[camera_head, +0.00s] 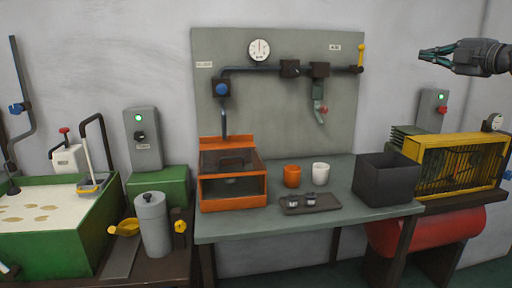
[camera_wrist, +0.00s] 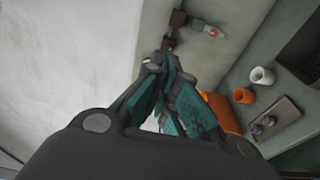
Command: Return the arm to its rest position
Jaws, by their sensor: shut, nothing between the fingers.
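My gripper (camera_head: 428,54) is at the upper right of the head view, raised high in front of the wall and pointing left. It is well above the yellow caged machine and touches nothing there. In the wrist view my gripper (camera_wrist: 168,66) has its teal-padded fingers shut, with nothing held. Part of my dark arm reaches in from the right edge of the head view; the rest of it is out of view.
A grey-green table (camera_head: 225,228) carries an orange glass-fronted box (camera_head: 233,190), an orange cup (camera_head: 292,176), a white cup (camera_head: 320,173), a dark tray (camera_head: 325,203) and a black bin (camera_head: 388,180). A yellow caged machine (camera_head: 462,143) stands right. A pipe panel (camera_head: 290,115) rises behind.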

